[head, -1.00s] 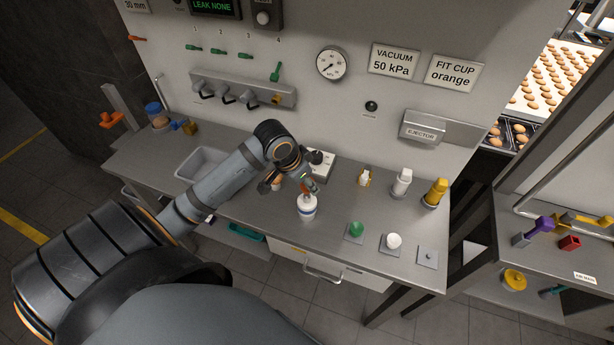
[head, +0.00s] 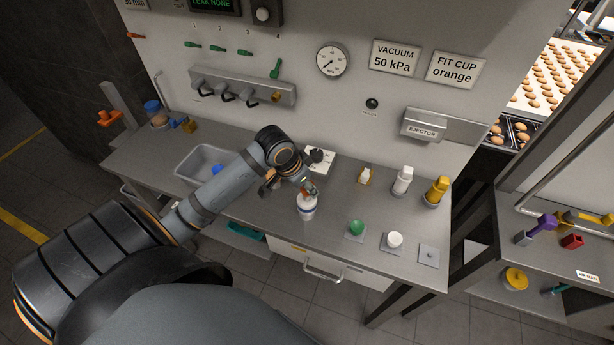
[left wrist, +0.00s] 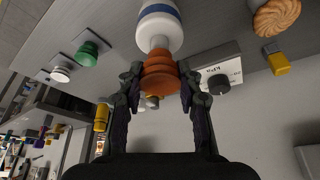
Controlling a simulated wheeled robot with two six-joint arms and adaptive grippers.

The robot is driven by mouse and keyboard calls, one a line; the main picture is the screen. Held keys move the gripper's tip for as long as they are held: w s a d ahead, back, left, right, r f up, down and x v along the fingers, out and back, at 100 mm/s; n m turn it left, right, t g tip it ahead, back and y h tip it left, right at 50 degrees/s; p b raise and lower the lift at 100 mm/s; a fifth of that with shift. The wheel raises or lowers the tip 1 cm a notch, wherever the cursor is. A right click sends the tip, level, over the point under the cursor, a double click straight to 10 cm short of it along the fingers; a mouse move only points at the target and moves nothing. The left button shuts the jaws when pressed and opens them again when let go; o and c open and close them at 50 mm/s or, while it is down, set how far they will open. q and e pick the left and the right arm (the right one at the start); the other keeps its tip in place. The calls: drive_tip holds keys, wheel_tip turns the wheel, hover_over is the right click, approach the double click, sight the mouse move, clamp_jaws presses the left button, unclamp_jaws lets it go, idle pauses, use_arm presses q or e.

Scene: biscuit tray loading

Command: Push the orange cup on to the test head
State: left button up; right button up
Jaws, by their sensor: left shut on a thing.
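The orange cup (left wrist: 160,75) is a ribbed bellows cup; my left gripper (left wrist: 158,88) is shut on it. In the head view this gripper (head: 302,184) is low over the bench, just above the test head (head: 307,208), a white upright body with a blue band. The test head also shows in the left wrist view (left wrist: 158,28), with its narrow end against the orange cup. The cup is in line with it and seems to touch it; how far it is seated is hidden. My right gripper is not in view.
A grey box with a black knob (head: 322,158) stands close behind my left gripper. Green (head: 356,227) and white (head: 395,240) cups sit on small plates to the right. A grey bin (head: 200,160) is at the left. A biscuit (left wrist: 277,16) shows in the wrist view.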

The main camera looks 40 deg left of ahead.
use_arm(q)
drive_tip(key=shift+f, duration=0.15)
drive_tip(key=o, duration=0.8)
drive_tip(key=shift+o, duration=0.2)
drive_tip(key=shift+s+r, duration=0.1)
drive_tip(key=shift+r, duration=0.1)
drive_tip(key=v, duration=0.7)
